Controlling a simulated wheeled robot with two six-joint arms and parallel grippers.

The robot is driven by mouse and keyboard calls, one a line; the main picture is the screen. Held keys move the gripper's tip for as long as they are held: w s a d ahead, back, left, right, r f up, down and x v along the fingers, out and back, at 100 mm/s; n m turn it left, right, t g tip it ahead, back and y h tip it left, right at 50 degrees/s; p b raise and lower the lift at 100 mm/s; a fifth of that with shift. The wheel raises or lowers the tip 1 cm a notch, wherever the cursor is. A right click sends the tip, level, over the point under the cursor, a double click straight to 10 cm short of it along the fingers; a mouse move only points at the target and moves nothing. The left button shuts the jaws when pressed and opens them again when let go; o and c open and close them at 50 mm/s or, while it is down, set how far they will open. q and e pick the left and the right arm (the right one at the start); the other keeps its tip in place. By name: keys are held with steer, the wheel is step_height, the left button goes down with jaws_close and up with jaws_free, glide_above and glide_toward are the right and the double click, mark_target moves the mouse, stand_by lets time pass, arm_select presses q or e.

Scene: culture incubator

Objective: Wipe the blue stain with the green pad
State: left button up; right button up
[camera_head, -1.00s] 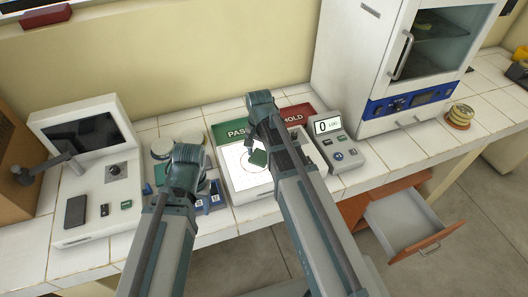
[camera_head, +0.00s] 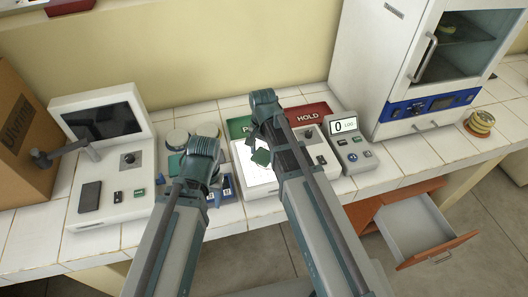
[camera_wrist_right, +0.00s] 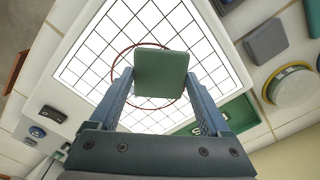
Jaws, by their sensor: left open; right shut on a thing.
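My right gripper (camera_head: 259,148) is shut on the green pad (camera_head: 261,157) over the white lit panel (camera_head: 254,177). In the right wrist view the square pad (camera_wrist_right: 160,73) sits between the two fingertips, over a red ring (camera_wrist_right: 122,58) on the panel's black grid. I cannot tell whether the pad touches the panel. No blue stain shows; the pad and gripper cover part of the ring's inside. My left gripper (camera_head: 212,180) is open, left of the panel near blue-labelled items, its fingers mostly hidden by its own wrist.
A screen device (camera_head: 107,165) and round dishes (camera_head: 176,139) stand to the left. A drawer (camera_head: 415,225) hangs open below.

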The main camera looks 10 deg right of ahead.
arm_select(q)
steer(key=shift+a+f, duration=0.1)
steer(key=shift+f, duration=0.05)
arm_select(e)
steer(key=shift+d+f, duration=0.1)
steer(key=shift+d, duration=1.9)
steer(key=shift+w+d, duration=0.2)
steer(key=shift+d, duration=1.75)
arm_select(q)
step_height(320, 180, up, 6)
steer(key=p, duration=0.6)
arm_select(e)
step_height(320, 180, up, 6)
steer(key=shift+a+r, duration=0.1)
arm_select(q)
step_height(320, 180, up, 3)
steer(key=p, duration=0.3)
arm_select(e)
step_height(320, 180, up, 3)
steer(key=shift+f, duration=0.1)
